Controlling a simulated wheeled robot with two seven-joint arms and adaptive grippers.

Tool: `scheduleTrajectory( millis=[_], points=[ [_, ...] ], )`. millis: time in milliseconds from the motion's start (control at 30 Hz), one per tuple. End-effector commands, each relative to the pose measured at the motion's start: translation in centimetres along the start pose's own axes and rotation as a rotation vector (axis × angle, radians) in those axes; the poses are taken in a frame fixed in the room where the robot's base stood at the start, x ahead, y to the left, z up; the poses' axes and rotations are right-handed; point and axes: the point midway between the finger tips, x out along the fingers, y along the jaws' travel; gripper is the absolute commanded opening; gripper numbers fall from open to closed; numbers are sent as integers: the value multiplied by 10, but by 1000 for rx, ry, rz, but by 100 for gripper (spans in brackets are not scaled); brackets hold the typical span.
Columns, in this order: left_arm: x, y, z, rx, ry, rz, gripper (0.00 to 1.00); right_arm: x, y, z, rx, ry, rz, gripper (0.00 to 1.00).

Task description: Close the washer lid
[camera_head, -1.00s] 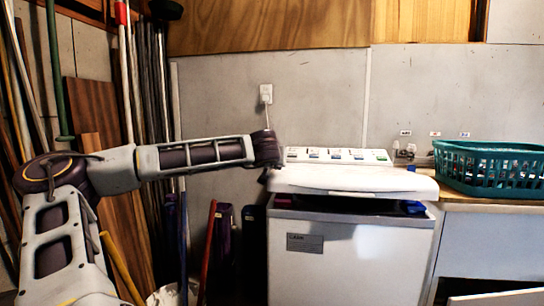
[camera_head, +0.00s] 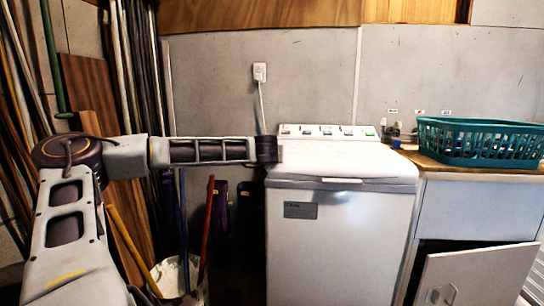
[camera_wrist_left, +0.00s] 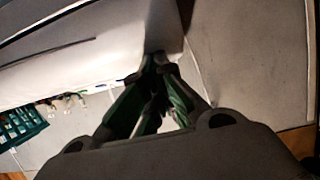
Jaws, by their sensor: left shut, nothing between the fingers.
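The white washer (camera_head: 340,240) stands in the middle of the head view. Its white lid (camera_head: 335,160) lies down flat on the top, with a pale handle strip at its front edge, and no dark gap shows under it. My left gripper (camera_head: 272,150) is at the lid's left edge; its fingers are hard to make out there. In the left wrist view the left gripper (camera_wrist_left: 158,62) is shut and empty, its tips by the corner of a white surface; I cannot tell if they touch it. My right gripper is out of view.
A teal basket (camera_head: 480,142) sits on the wooden counter (camera_head: 440,165) at the right. Below it, a cabinet door (camera_head: 475,275) hangs open. Poles, boards and a white bucket (camera_head: 178,275) stand left of the washer. A wall outlet (camera_head: 259,72) is behind.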

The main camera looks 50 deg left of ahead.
Motion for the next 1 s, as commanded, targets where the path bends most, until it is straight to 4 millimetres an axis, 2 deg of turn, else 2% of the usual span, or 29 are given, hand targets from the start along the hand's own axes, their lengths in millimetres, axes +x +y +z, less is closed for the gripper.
scheduleTrajectory(
  millis=[33, 233, 767, 1000],
  points=[
    [6, 0, 15, 3, -22, -2, 0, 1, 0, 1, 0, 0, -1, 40],
    [10, 1, 23, 2, -32, -2, 0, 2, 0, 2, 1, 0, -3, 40],
    [10, 3, 24, 2, -34, 1, 0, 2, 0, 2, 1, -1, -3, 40],
    [7, 3, 15, 2, -29, 2, 0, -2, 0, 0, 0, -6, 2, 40]
  ],
)
